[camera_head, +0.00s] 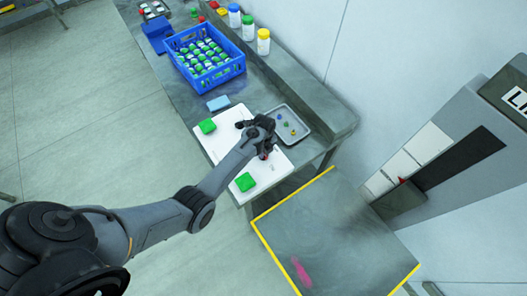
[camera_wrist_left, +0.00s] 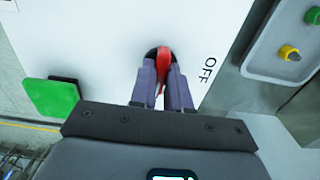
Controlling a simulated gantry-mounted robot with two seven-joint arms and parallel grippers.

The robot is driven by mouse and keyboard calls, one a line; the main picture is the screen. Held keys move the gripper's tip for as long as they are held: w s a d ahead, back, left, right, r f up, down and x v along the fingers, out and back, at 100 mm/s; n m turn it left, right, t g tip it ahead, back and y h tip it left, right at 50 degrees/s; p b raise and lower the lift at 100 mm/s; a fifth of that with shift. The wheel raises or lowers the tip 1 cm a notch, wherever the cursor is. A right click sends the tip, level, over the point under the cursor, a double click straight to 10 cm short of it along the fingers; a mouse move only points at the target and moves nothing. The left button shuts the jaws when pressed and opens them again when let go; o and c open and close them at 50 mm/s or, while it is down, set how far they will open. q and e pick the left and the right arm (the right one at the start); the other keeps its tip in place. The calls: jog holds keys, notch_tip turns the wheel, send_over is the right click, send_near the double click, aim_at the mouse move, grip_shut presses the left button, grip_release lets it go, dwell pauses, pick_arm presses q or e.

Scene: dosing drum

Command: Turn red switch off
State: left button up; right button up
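The red switch (camera_wrist_left: 163,60) shows in the left wrist view as a red lever on a dark round base, set in a white panel (camera_wrist_left: 105,30). A label reading OFF (camera_wrist_left: 209,69) is to its right. My left gripper (camera_wrist_left: 161,75) has one finger on each side of the lever and looks closed on it; the fingers hide part of the lever. In the head view my left gripper (camera_head: 265,151) is over the white panel, with a bit of red (camera_head: 263,157) showing at its tip. My right gripper is not in view.
Green blocks (camera_head: 245,182) (camera_head: 207,126) sit at two ends of the panel. A grey tray (camera_head: 303,131) with small coloured buttons is beside it. A blue crate (camera_head: 238,68) of green-capped items and several bottles (camera_head: 263,46) stand further back.

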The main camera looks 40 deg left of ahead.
pick_arm(q)
grip_shut()
jog(key=n+p, duration=0.2)
jog(key=shift+r+n, duration=0.15)
jog(key=shift+n, duration=0.25)
jog(key=n+p, duration=0.2)
jog(key=n, duration=0.3)
jog(key=n+p, duration=0.2)
jog(key=n, duration=0.3)
jog(key=shift+n, duration=0.4)
jog(key=n, duration=0.3)
jog(key=shift+n, duration=0.6)
